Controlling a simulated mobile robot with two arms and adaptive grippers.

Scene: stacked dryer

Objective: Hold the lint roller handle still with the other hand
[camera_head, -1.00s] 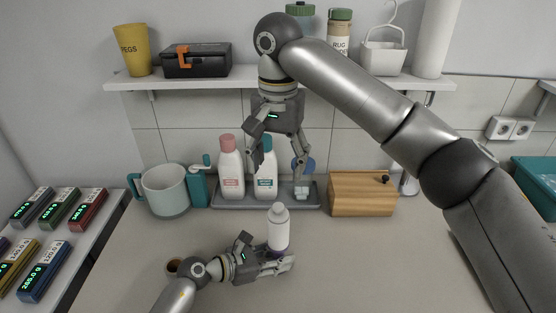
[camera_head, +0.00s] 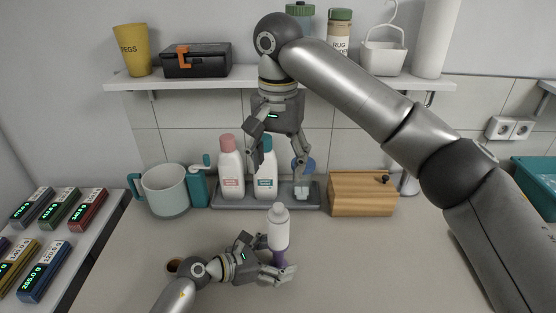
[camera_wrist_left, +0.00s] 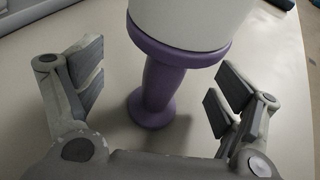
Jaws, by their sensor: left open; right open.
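The lint roller (camera_head: 278,229) stands upright on the counter, with its white roll on top and its purple handle (camera_head: 280,256) below. In the left wrist view the purple handle (camera_wrist_left: 160,88) stands between the two open fingers, with gaps on both sides and no visible contact. My left gripper (camera_head: 271,257) is open, low over the counter, around the handle. My right gripper (camera_head: 278,156) is open and points down, above and behind the roller, in front of the bottles at the back.
Behind stand a grey tray (camera_head: 313,204) with a pink-capped bottle (camera_head: 231,168) and a teal-capped bottle (camera_head: 266,170), a pale teal jug (camera_head: 166,190) and a wooden box (camera_head: 362,194). A small brown round thing (camera_head: 173,266) lies beside my left wrist. The counter's front right is clear.

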